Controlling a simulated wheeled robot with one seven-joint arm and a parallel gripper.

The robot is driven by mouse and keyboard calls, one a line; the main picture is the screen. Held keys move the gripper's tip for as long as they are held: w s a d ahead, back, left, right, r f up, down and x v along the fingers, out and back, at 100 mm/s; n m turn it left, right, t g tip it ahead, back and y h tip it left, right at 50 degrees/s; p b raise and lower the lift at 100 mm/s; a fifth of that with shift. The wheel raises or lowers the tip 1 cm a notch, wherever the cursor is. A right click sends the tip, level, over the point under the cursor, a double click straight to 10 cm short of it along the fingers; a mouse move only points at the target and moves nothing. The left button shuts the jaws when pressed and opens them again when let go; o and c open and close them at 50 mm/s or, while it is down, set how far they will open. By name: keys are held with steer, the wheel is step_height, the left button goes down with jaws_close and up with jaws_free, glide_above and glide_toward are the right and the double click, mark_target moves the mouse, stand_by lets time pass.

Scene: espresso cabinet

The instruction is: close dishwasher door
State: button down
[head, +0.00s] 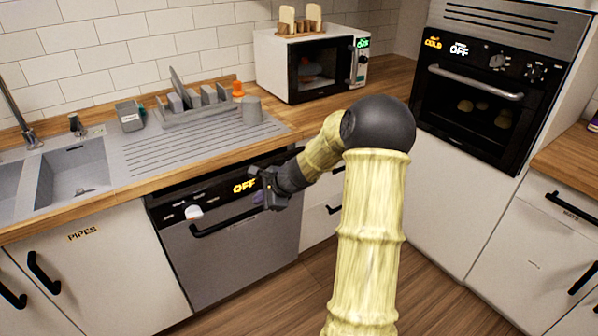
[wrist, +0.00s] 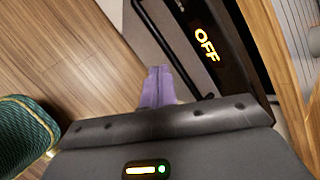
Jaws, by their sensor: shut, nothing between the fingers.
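The dishwasher door (head: 240,245) is a grey front under the counter, upright or nearly so, with a black control strip reading OFF and a dark bar handle. It also shows in the wrist view (wrist: 150,45), where a dark band lies between the strip and the counter edge. I cannot tell whether the door is fully flush. My gripper (head: 262,198) is in front of the door's upper right part, near the handle's right end. Its purple fingers (wrist: 157,85) are together and empty, beside the handle (wrist: 165,45). Contact with the door cannot be told.
The wooden counter (head: 290,135) runs above the dishwasher, with a sink (head: 80,170), dish rack (head: 195,105) and microwave (head: 310,65). An oven (head: 480,100) stands at right. The wooden floor in front is clear; a green quilted object (wrist: 25,135) shows at the wrist view's left.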

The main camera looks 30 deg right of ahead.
steer(key=s+a+n+g+h, duration=0.1)
steer(key=s+a+n+g, duration=0.3)
steer(key=s+a+n, duration=0.75)
steer(key=s+a+r+n+h, duration=0.1)
steer(key=s+a+n, duration=0.1)
steer(key=s+n, duration=0.3)
steer(key=s+a+r+n+g+h, duration=0.1)
steer(key=s+n, duration=0.4)
steer(key=s, duration=0.3)
steer(key=shift+a+h, duration=0.3)
steer(key=shift+a, duration=0.05)
steer(key=shift+r, duration=0.1)
